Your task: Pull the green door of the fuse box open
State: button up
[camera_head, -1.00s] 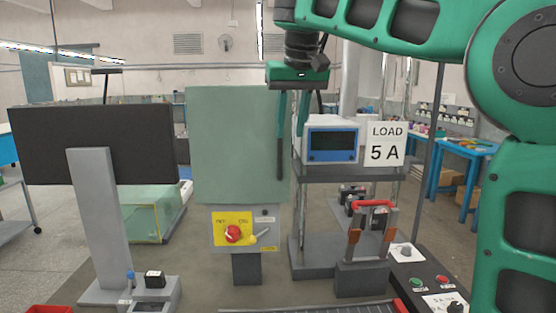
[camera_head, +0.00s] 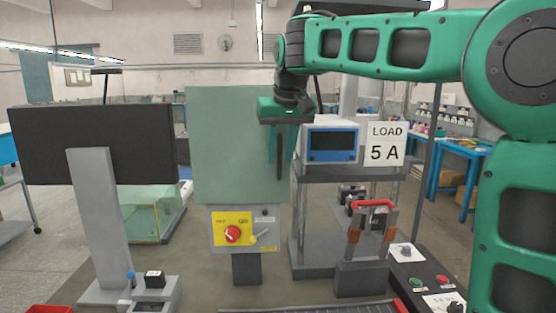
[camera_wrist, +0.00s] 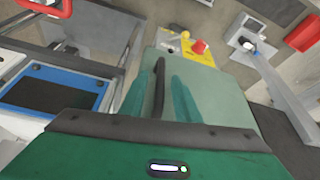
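The fuse box's pale green door (camera_head: 232,140) is shut, a tall panel left of centre in the head view; it also shows in the wrist view (camera_wrist: 218,95). Its dark upright bar handle (camera_head: 280,170) is along the door's right edge. My gripper (camera_head: 279,155) is at that handle, with green fingers pointing down. In the wrist view my gripper (camera_wrist: 162,80) is open, with the handle (camera_wrist: 159,100) between its two fingers and a narrow gap showing on each side. The fingers hide part of the handle in the head view. I cannot tell whether either finger touches it.
Below the door is a yellow plate (camera_head: 222,220) with a red knob (camera_head: 233,234). A blue-fronted meter (camera_head: 332,146) stands on a grey shelf just right of my gripper. A dark monitor (camera_head: 95,140) stands at left.

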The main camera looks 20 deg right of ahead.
jog(key=shift+w+f, duration=0.25)
jog(key=shift+f, duration=0.4)
grip_shut()
jog(key=shift+d, duration=0.1)
